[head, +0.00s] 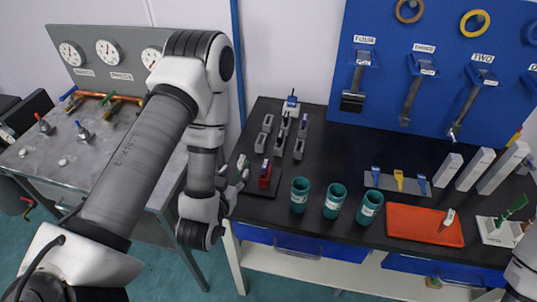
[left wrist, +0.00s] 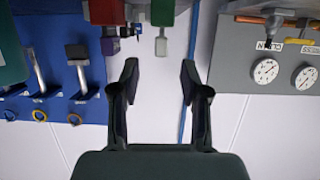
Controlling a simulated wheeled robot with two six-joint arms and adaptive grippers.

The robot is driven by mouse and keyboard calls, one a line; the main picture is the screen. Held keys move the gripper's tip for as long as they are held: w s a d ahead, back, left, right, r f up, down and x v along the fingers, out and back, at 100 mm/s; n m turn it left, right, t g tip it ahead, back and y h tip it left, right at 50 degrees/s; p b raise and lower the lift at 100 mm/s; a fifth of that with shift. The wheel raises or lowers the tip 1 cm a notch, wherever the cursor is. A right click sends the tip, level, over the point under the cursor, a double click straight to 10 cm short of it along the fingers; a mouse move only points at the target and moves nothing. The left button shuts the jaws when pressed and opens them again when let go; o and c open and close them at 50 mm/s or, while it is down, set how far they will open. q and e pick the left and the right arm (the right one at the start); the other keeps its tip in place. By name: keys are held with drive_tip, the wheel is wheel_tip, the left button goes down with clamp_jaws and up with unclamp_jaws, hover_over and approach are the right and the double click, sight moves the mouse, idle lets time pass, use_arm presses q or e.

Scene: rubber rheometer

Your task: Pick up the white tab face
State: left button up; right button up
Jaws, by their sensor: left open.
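A pale greenish-white tab (head: 242,162) stands at the left edge of the dark bench, left of a red block (head: 265,174). In the left wrist view a pale tab-like piece (left wrist: 161,45) hangs down from the top edge, beyond the fingertips and roughly between them. I cannot tell for certain that it is the white tab face. My left gripper (left wrist: 158,78) is open and empty, with its fingers spread. In the head view the left gripper (head: 236,184) is beside the bench edge, close to the tab and partly hidden by my wrist. My right gripper is out of frame.
Grey blocks (head: 279,144) stand behind the red block. Several teal cups (head: 332,201) and an orange tray (head: 410,226) lie to the right. A blue tool board (head: 400,40) rises at the back. A grey gauge bench (head: 100,160) is on the left.

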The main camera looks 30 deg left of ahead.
sight(241, 159)
use_arm(q)
drive_tip(key=shift+b+x, duration=0.85)
drive_tip(key=shift+b, duration=1.55)
drive_tip(key=x, duration=0.1)
drive_tip(key=p+x, duration=0.1)
drive_tip(key=x, duration=0.1)
drive_tip(key=r+p+x, duration=0.1)
drive_tip(key=shift+w+a+f, duration=0.15)
drive_tip(key=shift+w+a, duration=0.05)
drive_tip(key=shift+w, duration=0.2)
drive_tip(key=shift+w+a+f, duration=0.1)
drive_tip(key=shift+w+f, duration=0.15)
drive_tip(key=shift+w, duration=0.1)
clamp_jaws()
